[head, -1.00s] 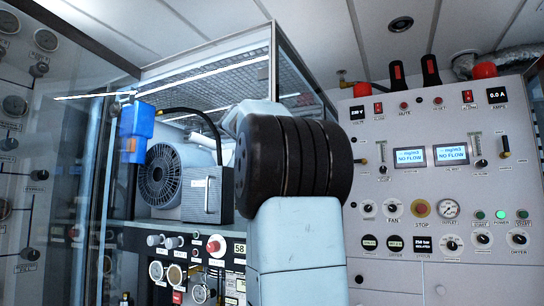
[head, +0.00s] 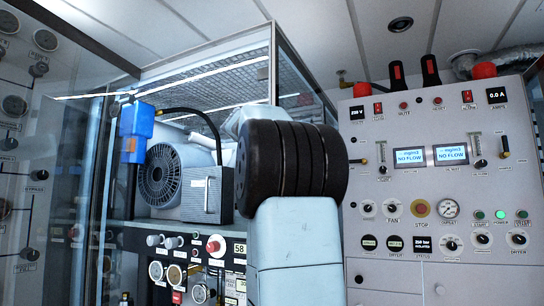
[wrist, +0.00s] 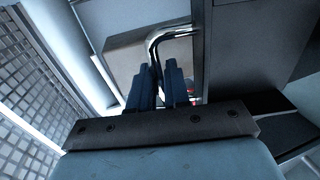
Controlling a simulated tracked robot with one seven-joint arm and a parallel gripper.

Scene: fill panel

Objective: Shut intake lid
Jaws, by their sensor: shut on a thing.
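In the wrist view my gripper (wrist: 160,85) has its two dark fingers shut on a bent chrome handle (wrist: 165,36). The handle runs down to the fingertips and bends to the right above them. A grey-brown flat panel (wrist: 125,50) lies behind the handle; I cannot tell for sure whether it is the intake lid. In the head view my own arm hides the gripper and the handle, and no intake lid can be made out.
A glass-sided cabinet holds a grey fan-cooled motor (head: 175,177) and a blue unit (head: 136,130). A control panel (head: 470,195) with "NO FLOW" displays stands at the right. A wall of gauges (head: 20,110) is at the left. A metal grating (wrist: 40,80) shows in the wrist view.

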